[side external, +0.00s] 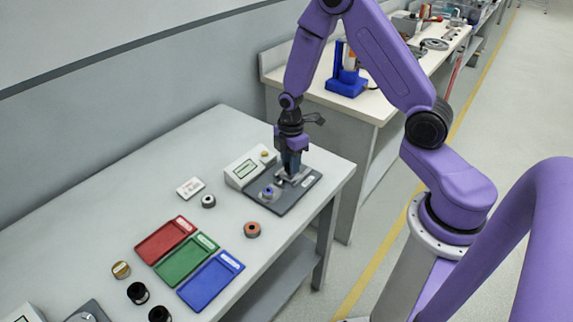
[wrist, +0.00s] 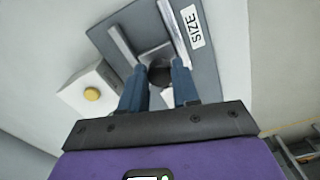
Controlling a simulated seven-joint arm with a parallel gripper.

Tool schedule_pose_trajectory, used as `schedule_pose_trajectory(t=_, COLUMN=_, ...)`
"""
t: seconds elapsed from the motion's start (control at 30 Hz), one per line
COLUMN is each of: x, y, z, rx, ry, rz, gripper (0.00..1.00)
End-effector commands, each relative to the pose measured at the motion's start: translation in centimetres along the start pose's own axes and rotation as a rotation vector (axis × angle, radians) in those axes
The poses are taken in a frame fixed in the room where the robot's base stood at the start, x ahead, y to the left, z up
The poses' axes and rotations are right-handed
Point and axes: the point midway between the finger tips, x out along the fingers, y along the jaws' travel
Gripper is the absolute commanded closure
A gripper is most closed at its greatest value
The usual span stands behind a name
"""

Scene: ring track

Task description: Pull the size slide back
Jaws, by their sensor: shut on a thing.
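The size gauge is a dark grey plate (side external: 310,186) near the far right corner of the table, with a label reading SIZE (wrist: 192,26) in the wrist view. Its slide (wrist: 155,52) is a light block between two rails, with a dark round knob (wrist: 160,75). My gripper (side external: 291,172) reaches straight down over the plate. In the wrist view its two blue fingers (wrist: 160,82) stand on either side of the knob and are shut on it.
A grey box with a display (side external: 248,165) and a yellow button (wrist: 92,95) stands beside the plate. Red (side external: 166,240), green (side external: 187,256) and blue (side external: 211,279) trays lie to the left. An orange-brown ring (side external: 252,230) and a grey ring (side external: 208,201) stand on open table.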

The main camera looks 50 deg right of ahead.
Motion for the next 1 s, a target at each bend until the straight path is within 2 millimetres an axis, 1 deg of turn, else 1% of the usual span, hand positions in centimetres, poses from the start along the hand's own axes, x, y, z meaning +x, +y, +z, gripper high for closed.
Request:
schedule_pose_trajectory(t=0.03, x=0.0, y=0.1, z=0.4, rx=0.005, ry=-0.001, rz=0.002, gripper=1.0)
schedule_pose_trajectory(t=0.17, x=-0.1, y=0.2, z=0.5, rx=0.007, ry=-0.001, rz=0.002, gripper=1.0)
schedule_pose_trajectory(t=0.2, x=-0.1, y=0.2, z=0.5, rx=0.007, ry=-0.001, rz=0.002, gripper=0.57)
schedule_pose_trajectory(t=0.23, x=-0.1, y=0.2, z=0.5, rx=0.008, ry=-0.001, rz=0.002, gripper=0.47)
schedule_pose_trajectory(t=0.27, x=0.0, y=0.2, z=0.5, rx=0.008, ry=-0.001, rz=0.002, gripper=0.44)
schedule_pose_trajectory(t=0.53, x=-0.1, y=0.1, z=0.3, rx=0.005, ry=-0.001, rz=0.002, gripper=0.44)
schedule_pose_trajectory(t=0.67, x=-0.6, y=0.2, z=0.3, rx=0.004, ry=0.0, rz=0.004, gripper=0.44)
schedule_pose_trajectory(t=0.77, x=-1.6, y=0.2, z=0.2, rx=0.005, ry=0.001, rz=0.005, gripper=0.44)
schedule_pose_trajectory(t=1.0, x=-5.4, y=0.2, z=0.3, rx=0.004, ry=0.001, rz=0.007, gripper=0.44)
